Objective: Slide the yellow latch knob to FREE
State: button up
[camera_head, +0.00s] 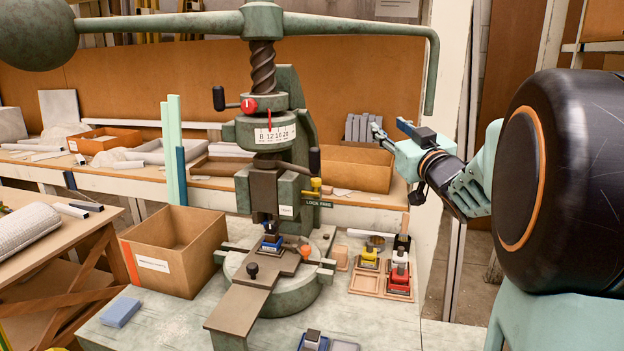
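The yellow latch knob (316,184) sits on the right side of the green fly press (292,130), just above a dark plate marked LOCK FREE (319,204). The knob is small in view and stands near the middle of the plate, above the lettering. I cannot tell exactly which word it lines up with. My gripper (388,130) is up and to the right of the knob, clearly apart from it, pointing left. Its fingers are small and seen at an angle, so their opening is unclear. I see nothing held in it.
A dark handle (314,160) hangs just above the knob. The press's long top bar (350,26) bends down at right, near my gripper. A cardboard box (175,248) stands left of the press. Wooden trays with red and yellow items (398,276) lie at right.

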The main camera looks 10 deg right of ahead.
aim_at(319, 181)
jog(key=s+a+f+n+g+y+b, duration=0.1)
jog(key=s+a+f+n+g+y, duration=0.25)
jog(key=a+f, duration=0.9)
jog(key=shift+m+t+y, duration=0.25)
jog(key=shift+m+y, duration=0.7)
jog(key=x, duration=0.3)
jog(key=d+f+x, duration=0.1)
jog(key=x, duration=0.5)
jog(key=shift+w+d+f, duration=0.1)
jog(key=shift+w+f, duration=0.25)
jog(key=shift+w, duration=0.15)
jog(key=shift+c, duration=0.4)
grip_shut()
